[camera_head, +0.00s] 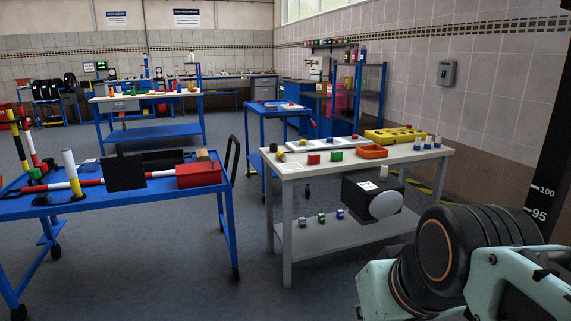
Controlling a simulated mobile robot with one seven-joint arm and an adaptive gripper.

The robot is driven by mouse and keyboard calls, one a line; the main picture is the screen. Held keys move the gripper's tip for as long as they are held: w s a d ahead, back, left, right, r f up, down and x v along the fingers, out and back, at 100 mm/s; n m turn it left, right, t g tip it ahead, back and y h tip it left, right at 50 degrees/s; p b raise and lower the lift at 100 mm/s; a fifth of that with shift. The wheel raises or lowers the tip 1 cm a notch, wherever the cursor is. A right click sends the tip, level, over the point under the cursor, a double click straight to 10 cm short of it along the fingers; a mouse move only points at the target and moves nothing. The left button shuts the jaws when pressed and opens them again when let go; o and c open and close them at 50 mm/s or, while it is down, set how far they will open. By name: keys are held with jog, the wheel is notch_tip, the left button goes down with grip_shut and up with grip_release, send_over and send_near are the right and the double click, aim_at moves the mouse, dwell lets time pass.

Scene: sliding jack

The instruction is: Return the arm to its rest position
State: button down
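Part of my arm (455,250) shows at the lower right, with pale green links and dark round joints. One joint has an orange ring.
The grey workbench (318,172) carries red and green blocks, an orange tray (371,152) and a yellow plate (394,135). A black box with a pale disc (372,195) is beneath its top. A blue cart (228,215) stands left; floor (180,250) shows between them.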

jog(key=s+d+f+m, duration=0.1)
jog(key=s+f, duration=0.2)
jog(key=f, duration=0.1)
notch_tip(320, 180, up, 38)
jog(key=p, duration=3.7)
jog(key=shift+w+r+g+h, duration=0.2)
jog(key=shift+g+h, duration=0.1)
jog(key=shift+g, duration=0.1)
